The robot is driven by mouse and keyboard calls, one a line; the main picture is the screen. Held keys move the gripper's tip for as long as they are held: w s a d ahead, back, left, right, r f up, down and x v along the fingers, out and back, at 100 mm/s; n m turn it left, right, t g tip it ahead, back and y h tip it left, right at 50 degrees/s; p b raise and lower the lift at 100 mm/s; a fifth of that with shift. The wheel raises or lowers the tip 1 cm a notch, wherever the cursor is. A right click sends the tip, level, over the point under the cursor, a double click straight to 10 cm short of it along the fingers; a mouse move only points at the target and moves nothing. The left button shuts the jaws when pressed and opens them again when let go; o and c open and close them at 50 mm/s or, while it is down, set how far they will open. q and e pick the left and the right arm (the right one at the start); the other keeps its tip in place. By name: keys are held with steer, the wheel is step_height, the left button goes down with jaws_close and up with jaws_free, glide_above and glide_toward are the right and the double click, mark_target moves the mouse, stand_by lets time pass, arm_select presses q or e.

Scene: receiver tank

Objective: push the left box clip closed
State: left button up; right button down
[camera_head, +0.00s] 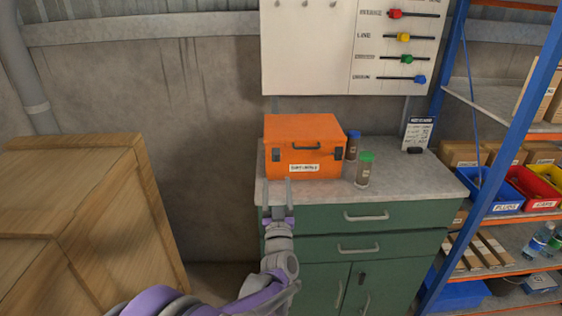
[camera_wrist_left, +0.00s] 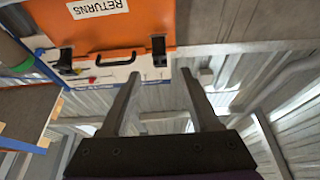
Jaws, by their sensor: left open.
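An orange box (camera_head: 303,128) with a lid, a dark front handle (camera_head: 305,147) and a pale label stands shut on the cabinet top. Its left clip (camera_head: 276,155) is dark and sits on the front face; in the left wrist view, which is upside down, it shows on the right (camera_wrist_left: 159,46). I cannot tell how far its flap stands out. The right clip (camera_head: 341,147) shows on the left in the wrist view (camera_wrist_left: 66,60). My left gripper (camera_head: 277,188) is open and empty, its fingers apart, in front of and below the left clip. My right gripper is not in view.
The green cabinet (camera_head: 370,215) has a grey top. A green-lidded jar (camera_head: 363,170) and a blue-lidded jar (camera_head: 352,146) stand right of the box. Wooden crates (camera_head: 75,195) stand at the left, and a blue-framed shelf (camera_head: 497,130) at the right.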

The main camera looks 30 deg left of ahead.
mark_target(276, 161)
arm_select(q)
steer(key=x, duration=0.8)
steer(key=shift+w+f+p, duration=0.1)
steer(key=shift+w+p, duration=0.05)
steer(key=shift+p, duration=0.15)
jaws_close()
